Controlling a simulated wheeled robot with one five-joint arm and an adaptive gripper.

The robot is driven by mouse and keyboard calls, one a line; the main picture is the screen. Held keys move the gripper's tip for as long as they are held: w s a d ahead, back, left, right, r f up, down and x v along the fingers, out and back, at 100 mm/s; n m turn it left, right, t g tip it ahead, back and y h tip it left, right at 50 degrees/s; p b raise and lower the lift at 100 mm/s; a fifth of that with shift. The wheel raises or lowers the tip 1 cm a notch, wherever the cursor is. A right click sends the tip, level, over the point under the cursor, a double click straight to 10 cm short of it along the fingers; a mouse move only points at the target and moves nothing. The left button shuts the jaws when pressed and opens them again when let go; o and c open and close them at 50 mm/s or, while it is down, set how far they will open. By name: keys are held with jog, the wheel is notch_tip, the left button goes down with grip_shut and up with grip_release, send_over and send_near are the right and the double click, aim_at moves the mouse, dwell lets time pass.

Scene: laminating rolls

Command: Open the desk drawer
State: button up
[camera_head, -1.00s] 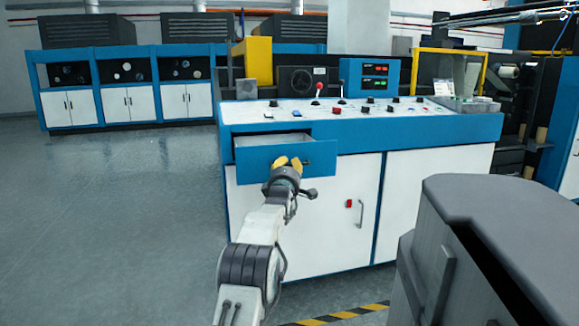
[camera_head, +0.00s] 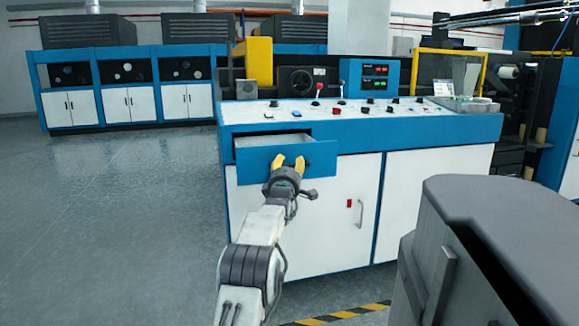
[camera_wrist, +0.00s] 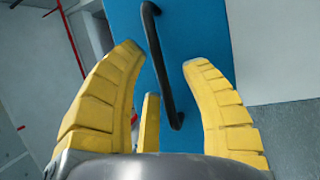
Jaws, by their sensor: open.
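The blue desk drawer (camera_head: 318,158) stands partly pulled out of the white and blue control desk (camera_head: 440,135), and its light inside shows from above. My gripper (camera_head: 289,161) is in front of the drawer face, with its yellow fingers spread open. In the wrist view, the black bar handle (camera_wrist: 163,65) on the blue drawer face (camera_wrist: 195,45) shows between and beyond the open yellow fingers (camera_wrist: 160,70). The fingers do not close on it. In the head view the handle is mostly hidden by my gripper.
Below the drawer is a white cabinet door with a grey handle (camera_head: 360,213) and a red latch (camera_head: 349,203). Buttons and levers cover the desk top. Blue-framed cabinets (camera_head: 128,90) line the back left. Open grey floor (camera_head: 100,220) lies to the left.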

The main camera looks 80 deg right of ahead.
jog(key=shift+a, duration=0.15)
jog(key=a+f, duration=0.2)
jog(key=a, duration=0.9)
jog(key=shift+a, duration=0.3)
jog(key=shift+w, duration=0.1)
dwell(0.8)
